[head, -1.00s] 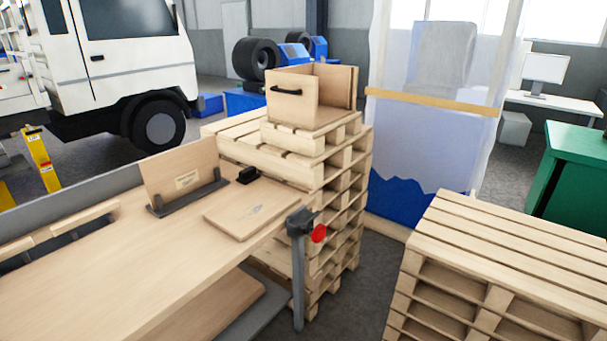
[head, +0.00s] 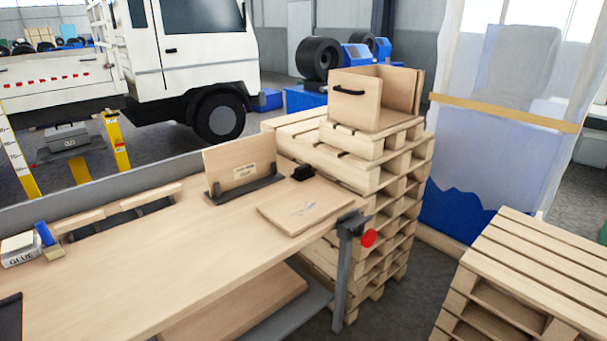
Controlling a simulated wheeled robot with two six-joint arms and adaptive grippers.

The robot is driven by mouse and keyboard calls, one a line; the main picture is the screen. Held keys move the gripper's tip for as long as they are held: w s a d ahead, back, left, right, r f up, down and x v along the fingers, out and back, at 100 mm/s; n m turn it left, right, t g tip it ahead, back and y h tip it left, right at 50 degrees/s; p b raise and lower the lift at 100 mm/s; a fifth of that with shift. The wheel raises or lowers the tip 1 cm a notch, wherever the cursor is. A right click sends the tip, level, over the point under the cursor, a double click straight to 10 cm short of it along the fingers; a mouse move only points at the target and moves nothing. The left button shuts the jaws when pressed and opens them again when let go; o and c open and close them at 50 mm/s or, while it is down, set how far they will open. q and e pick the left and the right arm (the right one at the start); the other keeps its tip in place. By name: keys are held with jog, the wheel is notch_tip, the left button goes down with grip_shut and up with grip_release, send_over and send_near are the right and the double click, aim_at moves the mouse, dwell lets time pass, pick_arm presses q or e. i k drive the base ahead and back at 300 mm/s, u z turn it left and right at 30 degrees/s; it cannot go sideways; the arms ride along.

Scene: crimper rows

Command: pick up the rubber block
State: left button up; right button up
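A small black block-like thing (head: 303,172) sits at the back right of the wooden workbench (head: 150,262), between the upright panel and the pallet stack. It is too small to tell for sure whether it is the rubber block. At the left end of the bench a blue block (head: 44,233) and a small tan block (head: 54,252) lie beside a white box marked GLUE (head: 20,249). Neither of my grippers is in view.
An upright wooden panel (head: 238,165) stands in a dark holder. A flat wooden board (head: 305,205) lies near the bench's right end. A vise with a red knob (head: 369,238) juts from the corner. Stacked pallets (head: 385,220) stand behind. The bench's middle is clear.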

aim_at(305, 172)
jog(key=z, duration=1.05)
jog(key=i, duration=2.1)
jog(key=u, duration=3.05)
jog(key=i, duration=0.5)
jog(key=z, duration=0.5)
